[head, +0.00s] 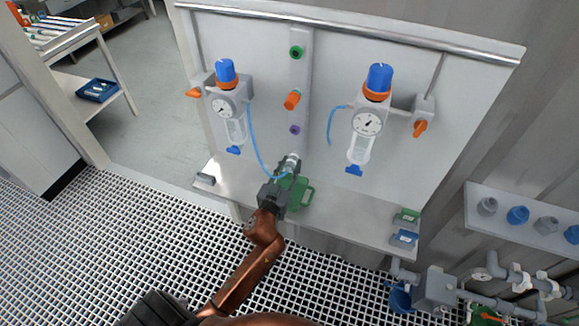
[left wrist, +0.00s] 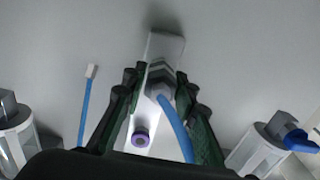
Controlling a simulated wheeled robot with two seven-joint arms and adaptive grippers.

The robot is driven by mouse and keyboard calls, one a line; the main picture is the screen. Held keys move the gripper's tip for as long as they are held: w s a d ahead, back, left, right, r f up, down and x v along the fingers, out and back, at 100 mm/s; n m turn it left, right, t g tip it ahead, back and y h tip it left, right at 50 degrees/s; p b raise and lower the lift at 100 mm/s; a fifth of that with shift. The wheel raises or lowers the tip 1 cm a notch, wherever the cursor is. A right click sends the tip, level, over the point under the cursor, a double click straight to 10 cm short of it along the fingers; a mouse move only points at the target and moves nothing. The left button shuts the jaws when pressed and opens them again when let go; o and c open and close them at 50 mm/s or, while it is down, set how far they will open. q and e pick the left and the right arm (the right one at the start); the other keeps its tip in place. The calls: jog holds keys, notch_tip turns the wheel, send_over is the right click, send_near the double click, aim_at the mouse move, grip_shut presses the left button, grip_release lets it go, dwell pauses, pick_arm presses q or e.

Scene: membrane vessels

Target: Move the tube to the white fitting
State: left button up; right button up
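The blue tube (head: 254,150) loops down from the left regulator to the white fitting (head: 292,161), low on the panel's central strip. In the left wrist view the tube (left wrist: 178,124) runs between my fingers to the grey-white fitting (left wrist: 160,74). Its end meets the fitting; how deep it sits cannot be seen. My left gripper (head: 288,177) is at this fitting. In the wrist view its dark green fingertips (left wrist: 161,73) stand apart on both sides of the fitting, with gaps beside the thin tube. My right gripper is not in view.
A second blue tube (head: 331,124) hangs from the right regulator (head: 366,124). Green (head: 296,52), orange (head: 292,100) and purple (head: 294,129) fittings sit above on the strip. A shelf (head: 345,221) juts out below. Grey piping (head: 437,289) stands at lower right.

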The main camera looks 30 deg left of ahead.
pick_arm(q)
jog(key=o, duration=0.5)
jog(key=shift+c, duration=0.2)
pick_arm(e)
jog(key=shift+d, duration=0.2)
pick_arm(q)
jog(key=shift+s, duration=0.1)
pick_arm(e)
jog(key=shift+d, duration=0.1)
pick_arm(q)
jog(key=v, duration=1.2)
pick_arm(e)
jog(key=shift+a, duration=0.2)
pick_arm(q)
jog(key=shift+f, duration=0.1)
